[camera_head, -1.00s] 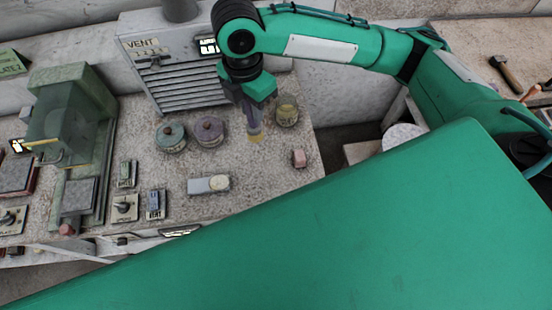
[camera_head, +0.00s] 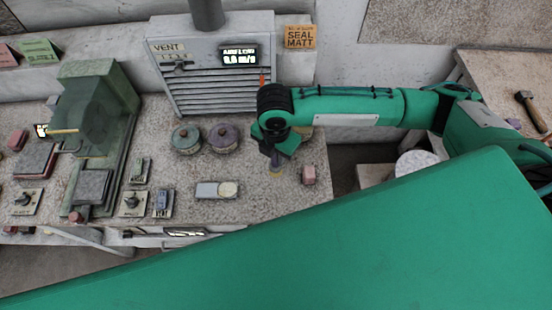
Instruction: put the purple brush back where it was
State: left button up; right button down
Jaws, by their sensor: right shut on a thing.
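My right gripper (camera_head: 276,153) points down over the right part of the worktop, mostly hidden by its own wrist. It is shut on the purple brush (camera_head: 276,165), whose lower part shows below it. The brush points down with its pale tip near the worktop; I cannot tell whether it touches. A purple-lidded pot (camera_head: 223,138) and a green-lidded pot (camera_head: 186,139) stand to the left of it. A yellowish jar (camera_head: 305,131) is mostly hidden behind my right arm. My left gripper is out of view.
A small pink block (camera_head: 309,174) lies right of the brush. A grey-and-cream block (camera_head: 217,190) lies to the left. The vent box (camera_head: 205,90) stands behind, and a green machine (camera_head: 95,120) stands at left. The worktop (camera_head: 250,212) is clear in front of the brush.

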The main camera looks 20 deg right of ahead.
aim_at(275, 161)
notch_tip(275, 161, down, 4)
jog(key=shift+f+p, duration=0.25)
jog(key=shift+p, duration=0.25)
jog(key=shift+f, duration=0.15)
jog(key=shift+f, duration=0.1)
jog(key=c, duration=1.2)
grip_release()
jog(key=shift+c, duration=0.2)
jog(key=shift+r+b, duration=0.3)
jog(key=shift+r, duration=0.3)
notch_tip(275, 161, up, 11)
jog(key=shift+s+a+r+b, duration=0.1)
jog(key=shift+b, duration=1.15)
